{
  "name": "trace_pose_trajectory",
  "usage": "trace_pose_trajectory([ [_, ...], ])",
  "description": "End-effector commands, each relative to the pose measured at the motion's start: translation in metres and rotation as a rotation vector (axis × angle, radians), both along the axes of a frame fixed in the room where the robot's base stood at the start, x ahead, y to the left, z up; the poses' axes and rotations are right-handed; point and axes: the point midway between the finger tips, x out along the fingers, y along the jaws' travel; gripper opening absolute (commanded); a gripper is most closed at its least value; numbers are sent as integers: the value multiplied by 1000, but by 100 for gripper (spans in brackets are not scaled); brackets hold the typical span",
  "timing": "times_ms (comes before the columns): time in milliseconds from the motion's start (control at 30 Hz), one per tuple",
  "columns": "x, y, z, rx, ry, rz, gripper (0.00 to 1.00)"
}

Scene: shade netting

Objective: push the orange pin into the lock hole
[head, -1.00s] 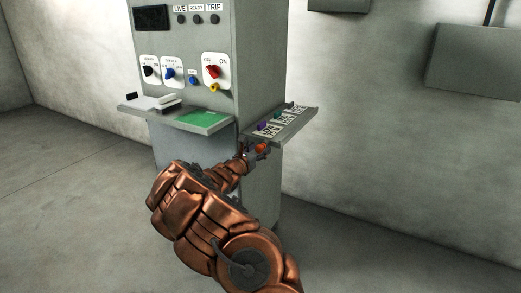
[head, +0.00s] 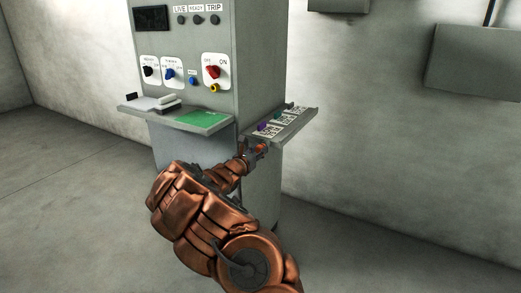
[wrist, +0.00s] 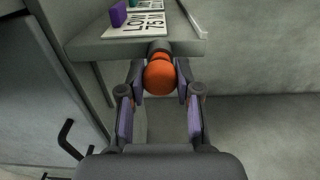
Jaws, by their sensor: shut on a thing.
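The orange pin (wrist: 160,75) has a round orange head and a dark grey collar behind it. It is at the front edge of the side shelf (wrist: 120,48), beside the "LOW 75" label. My gripper (wrist: 160,79) is shut on its orange head, one finger on each side. In the head view, the orange pin (head: 262,147) shows small at my gripper (head: 258,150). A yellow ring (head: 214,88) sits under the red switch (head: 212,71) on the cabinet front. I cannot tell whether this is the lock hole.
A purple block (wrist: 118,13) and a teal one (head: 275,115) stand on the side shelf by their labels. The front shelf holds a green pad (head: 203,120) and a white item (head: 155,104). Clear floor (head: 390,255) lies to the right, below a wall box (head: 478,62).

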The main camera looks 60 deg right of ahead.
Motion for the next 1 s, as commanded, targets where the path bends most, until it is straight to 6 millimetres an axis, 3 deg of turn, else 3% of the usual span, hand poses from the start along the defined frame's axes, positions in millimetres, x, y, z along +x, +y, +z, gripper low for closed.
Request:
trace_pose_trajectory([
  [1000, 0, 14, -1, 1, 0, 1, 0],
])
